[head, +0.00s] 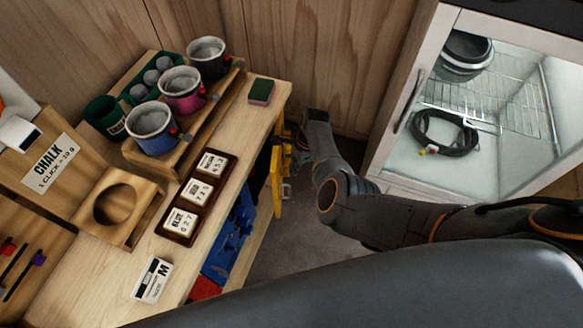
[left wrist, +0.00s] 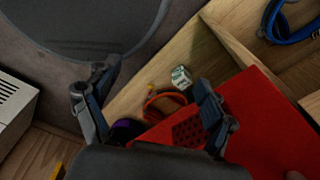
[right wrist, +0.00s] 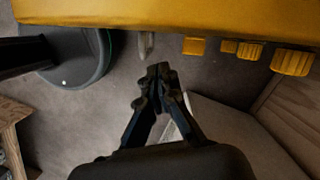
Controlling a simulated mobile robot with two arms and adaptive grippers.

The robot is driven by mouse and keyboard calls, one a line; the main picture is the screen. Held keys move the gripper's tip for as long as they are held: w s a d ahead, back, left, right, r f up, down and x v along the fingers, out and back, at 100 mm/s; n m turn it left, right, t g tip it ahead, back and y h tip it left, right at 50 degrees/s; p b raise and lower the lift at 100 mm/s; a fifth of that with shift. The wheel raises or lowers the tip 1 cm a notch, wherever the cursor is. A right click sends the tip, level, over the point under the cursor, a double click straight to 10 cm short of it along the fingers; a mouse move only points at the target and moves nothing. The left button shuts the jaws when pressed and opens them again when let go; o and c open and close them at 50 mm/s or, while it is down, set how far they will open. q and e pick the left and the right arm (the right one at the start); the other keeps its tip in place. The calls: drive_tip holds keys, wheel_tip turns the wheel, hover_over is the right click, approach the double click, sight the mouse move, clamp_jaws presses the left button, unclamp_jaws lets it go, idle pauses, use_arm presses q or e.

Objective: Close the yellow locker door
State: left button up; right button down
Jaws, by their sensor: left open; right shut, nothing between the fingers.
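The yellow locker door (head: 281,178) shows nearly edge-on in the head view, sticking out below the bench's right edge into the aisle, so it stands open. In the right wrist view its yellow panel (right wrist: 200,12) spans the top, with a small metal piece and several yellow blocks along its lower edge. My right gripper (right wrist: 160,72) is shut and empty, just short of the panel with a small gap in the picture. In the head view its fingers are hard to make out near the door. My left gripper (left wrist: 152,112) is open beside a red panel (left wrist: 268,120), outside the head view.
The wooden bench (head: 255,115) holds mugs, a dark tray (head: 198,200) of labelled blocks and a chalk stand. Blue (head: 232,235) and red parts show below it. A glass-fronted cabinet (head: 390,110) stands right. Grey floor (head: 300,235) lies between them.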

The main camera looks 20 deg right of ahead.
drive_tip(key=p+v, duration=0.4)
drive_tip(key=v, duration=0.1)
drive_tip(key=w+d+f+n+t+h+b, duration=0.1)
drive_tip(key=w+d+f+t+h+b, duration=0.15)
drive_tip(key=d+f+t+b, duration=0.45)
drive_tip(key=w+d+f+n+t+h+b, duration=0.1)
drive_tip(key=w+d+f+t+h+b, duration=0.15)
drive_tip(key=d+b, duration=0.7)
drive_tip(key=s+a+f+n+t+y+b, duration=0.3)
drive_tip(key=s+a+t+y+b, duration=0.4)
drive_tip(key=s+a+y+b, duration=0.8)
drive_tip(key=w+a+h+p, duration=0.2)
drive_tip(key=w+a+h, duration=0.3)
drive_tip(key=a, duration=0.1)
drive_tip(key=shift+a+p, duration=0.3)
drive_tip(key=shift+a, duration=0.05)
drive_tip(key=shift+w, duration=0.1)
